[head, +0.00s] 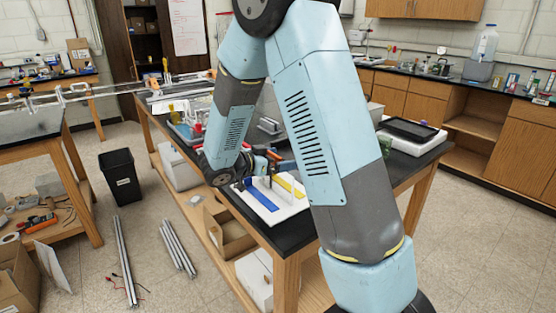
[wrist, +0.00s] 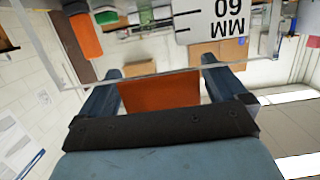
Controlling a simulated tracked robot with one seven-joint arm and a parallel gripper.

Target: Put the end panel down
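My gripper (wrist: 160,82) shows its two dark blue fingers in the wrist view, set apart with an orange block (wrist: 160,92) filling the gap between them. A clear sheet, seemingly the end panel, shows by its pale edge (wrist: 60,72) at the fingertips; the block seems to be its grip. In the head view my gripper (head: 268,164) is low over the bench, partly hidden by my arm. A white board (head: 285,213) with blue (head: 258,196) and yellow (head: 289,186) strips lies below it. I cannot tell whether the panel touches the board.
The black-topped bench (head: 292,235) also carries trays and tools behind my gripper and a dark tray (head: 407,130) on the right. A white label reading 60 MM (wrist: 225,20) shows in the wrist view. A black bin (head: 121,176) and metal bars (head: 178,248) are on the floor.

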